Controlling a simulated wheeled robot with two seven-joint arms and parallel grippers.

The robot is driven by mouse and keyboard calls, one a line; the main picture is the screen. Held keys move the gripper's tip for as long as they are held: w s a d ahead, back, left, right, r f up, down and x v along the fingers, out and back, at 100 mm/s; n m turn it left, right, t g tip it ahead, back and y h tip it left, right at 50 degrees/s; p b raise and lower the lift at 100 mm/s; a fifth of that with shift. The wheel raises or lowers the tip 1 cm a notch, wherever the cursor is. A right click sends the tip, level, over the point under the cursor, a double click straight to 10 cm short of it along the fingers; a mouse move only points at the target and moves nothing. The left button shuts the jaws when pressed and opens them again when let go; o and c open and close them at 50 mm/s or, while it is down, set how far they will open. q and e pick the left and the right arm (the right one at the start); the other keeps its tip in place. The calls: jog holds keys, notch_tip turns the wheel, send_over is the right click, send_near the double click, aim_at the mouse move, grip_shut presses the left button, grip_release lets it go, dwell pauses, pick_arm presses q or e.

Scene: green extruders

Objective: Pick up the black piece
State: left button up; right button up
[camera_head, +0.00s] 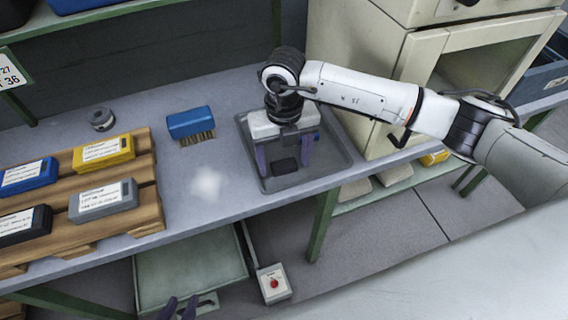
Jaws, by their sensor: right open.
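The black piece (285,166) is a small dark block lying in a shallow grey metal tray (337,165) on the table. My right gripper (284,162) points down over the tray. Its two purple fingers are apart, one on each side of the black piece. I cannot tell whether they touch it. My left gripper (181,304) shows only as two dark purple fingertips at the bottom edge, below the table's front edge. They look apart with nothing between them, and the rest of that gripper is out of view.
A wooden pallet (147,196) at left holds blue, yellow, grey and black labelled cases. A blue brush (189,123) and a grey ring-shaped part (102,119) lie behind. A beige cabinet (378,65) stands right of the tray. A box with a red button (273,283) is below.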

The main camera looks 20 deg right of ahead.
aim_at(284, 164)
jog(key=c, duration=1.1)
notch_tip(284, 164, up, 10)
jog(key=shift+r+b, duration=0.1)
jog(key=shift+b, duration=0.5)
jog(key=shift+c, duration=0.2)
